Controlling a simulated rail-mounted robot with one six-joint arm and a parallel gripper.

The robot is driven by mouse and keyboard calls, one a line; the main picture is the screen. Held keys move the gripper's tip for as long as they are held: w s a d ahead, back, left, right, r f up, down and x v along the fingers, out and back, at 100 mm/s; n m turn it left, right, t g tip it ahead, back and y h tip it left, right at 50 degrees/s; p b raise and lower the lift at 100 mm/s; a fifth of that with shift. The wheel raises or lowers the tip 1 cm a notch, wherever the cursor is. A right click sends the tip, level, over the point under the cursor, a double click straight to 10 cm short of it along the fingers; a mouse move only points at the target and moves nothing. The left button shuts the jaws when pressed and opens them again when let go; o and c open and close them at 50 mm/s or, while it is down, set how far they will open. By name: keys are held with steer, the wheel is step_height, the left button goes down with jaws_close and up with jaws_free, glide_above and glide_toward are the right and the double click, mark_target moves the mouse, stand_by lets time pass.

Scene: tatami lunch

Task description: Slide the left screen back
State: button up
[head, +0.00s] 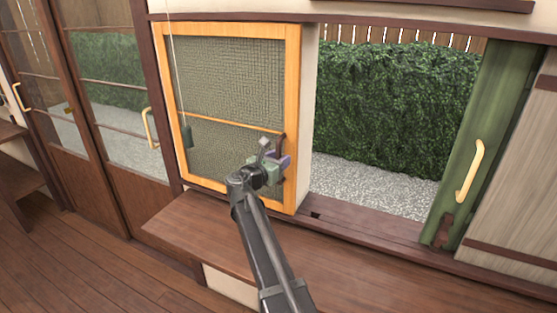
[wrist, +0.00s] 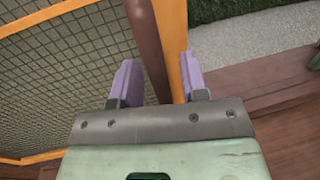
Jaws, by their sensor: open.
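The left screen (head: 292,110) is an orange wooden frame with grey-green mesh and one crossbar, at the left part of the window opening. Its frame also fills the upper left of the wrist view (wrist: 172,30). A dark brown handle (wrist: 148,45) runs along the screen's right stile; its top shows in the head view (head: 283,139). My gripper (head: 277,161) is at the lower right of the screen, by the handle. In the wrist view its purple fingers (wrist: 158,77) are apart, with the handle between them. I cannot tell whether they touch it.
The opening right of the screen shows a hedge (head: 390,110) and gravel. A green panel (head: 490,120) with a yellow handle (head: 469,170) stands at the right. A cord with a dark weight (head: 187,136) hangs before the screen. A wooden ledge (head: 215,235) runs below.

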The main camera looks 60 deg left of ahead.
steer(key=v, duration=1)
steer(key=shift+s+d, duration=0.2)
steer(key=shift+s, duration=0.15)
